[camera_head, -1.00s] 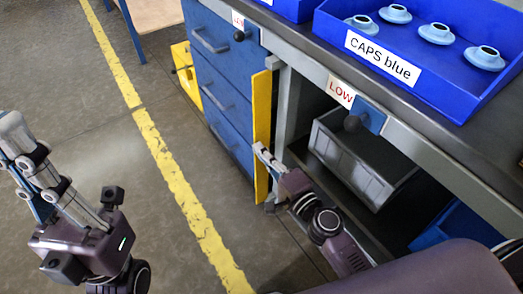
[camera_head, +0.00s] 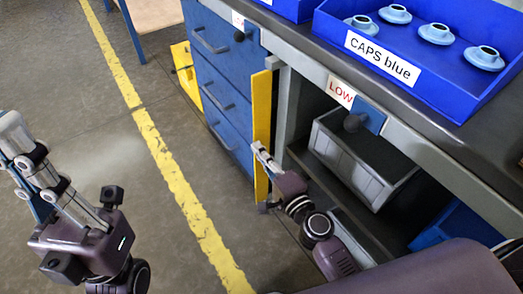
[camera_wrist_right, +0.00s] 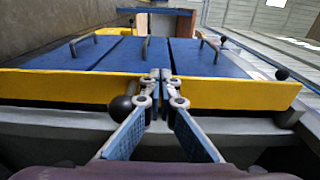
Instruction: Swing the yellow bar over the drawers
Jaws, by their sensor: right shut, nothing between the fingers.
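The yellow bar (camera_head: 261,120) stands upright at the right edge of the blue drawers (camera_head: 226,92) in the head view. In the right wrist view the bar (camera_wrist_right: 235,93) runs across the picture along the near edge of the drawers (camera_wrist_right: 130,52).
Right of the bar, an open shelf bay holds a grey bin (camera_head: 362,160). A blue tray of caps (camera_head: 455,90) stands on the worktop above. A black knob (camera_wrist_right: 122,108) is close to my right fingers.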

